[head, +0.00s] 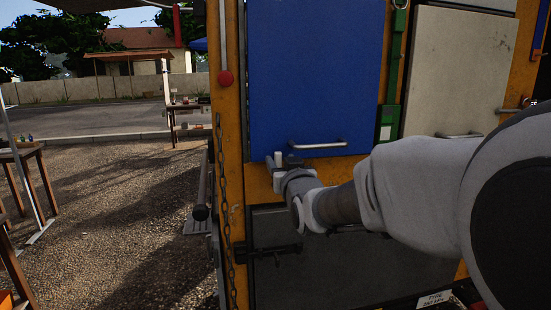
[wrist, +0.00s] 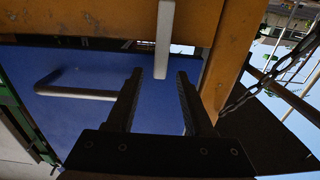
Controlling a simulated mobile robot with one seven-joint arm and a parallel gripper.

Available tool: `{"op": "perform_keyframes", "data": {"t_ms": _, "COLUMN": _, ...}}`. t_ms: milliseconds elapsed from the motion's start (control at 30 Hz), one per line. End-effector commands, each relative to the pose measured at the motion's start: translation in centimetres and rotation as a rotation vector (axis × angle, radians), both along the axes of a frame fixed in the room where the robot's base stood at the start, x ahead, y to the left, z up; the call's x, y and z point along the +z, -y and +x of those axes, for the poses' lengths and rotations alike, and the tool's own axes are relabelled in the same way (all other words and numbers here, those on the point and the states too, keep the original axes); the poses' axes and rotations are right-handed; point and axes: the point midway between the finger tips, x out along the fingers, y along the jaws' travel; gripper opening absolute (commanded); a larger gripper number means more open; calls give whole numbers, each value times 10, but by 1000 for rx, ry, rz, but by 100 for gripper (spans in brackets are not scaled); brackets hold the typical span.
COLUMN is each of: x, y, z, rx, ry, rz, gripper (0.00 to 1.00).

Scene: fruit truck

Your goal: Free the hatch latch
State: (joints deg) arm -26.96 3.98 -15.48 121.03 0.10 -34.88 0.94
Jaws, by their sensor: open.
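The hatch is a blue panel (head: 312,75) in an orange frame, with a metal bar handle (head: 317,145) near its lower edge. In the wrist view the blue panel (wrist: 90,70) and its handle (wrist: 75,92) lie left of and behind my fingers. The latch, a pale grey bar (wrist: 165,35), crosses the orange frame and overlaps the blue panel's edge. My gripper (wrist: 160,75) is open, with the latch's end between its fingertips; contact cannot be told. In the head view my gripper (head: 284,162) is at the panel's lower edge, largely hiding the latch.
A chain (head: 224,190) hangs down the orange post at left. A dark bolt (head: 268,251) sits on the grey lower panel (head: 330,265). A pale panel (head: 457,75) with its own handle is at right. Gravel ground (head: 110,210) is open at left, with a wooden table (head: 22,155).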

Motion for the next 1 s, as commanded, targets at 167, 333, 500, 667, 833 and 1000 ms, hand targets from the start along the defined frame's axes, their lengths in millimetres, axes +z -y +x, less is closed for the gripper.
{"op": "perform_keyframes", "data": {"t_ms": 167, "x": 0, "y": -3, "z": 13, "rx": 0, "ry": 0, "rz": 0, "gripper": 52}}
{"op": "perform_keyframes", "data": {"t_ms": 333, "x": 0, "y": -3, "z": 15, "rx": 0, "ry": 0, "rz": 1, "gripper": 52}}
{"op": "perform_keyframes", "data": {"t_ms": 500, "x": 0, "y": -3, "z": 15, "rx": 0, "ry": 0, "rz": 1, "gripper": 52}}
{"op": "perform_keyframes", "data": {"t_ms": 667, "x": 0, "y": -3, "z": 15, "rx": 0, "ry": 0, "rz": 1, "gripper": 26}}
{"op": "perform_keyframes", "data": {"t_ms": 833, "x": 0, "y": -3, "z": 15, "rx": 0, "ry": 0, "rz": 0, "gripper": 0}}
{"op": "perform_keyframes", "data": {"t_ms": 1000, "x": 0, "y": -3, "z": 15, "rx": 0, "ry": 0, "rz": 0, "gripper": 0}}
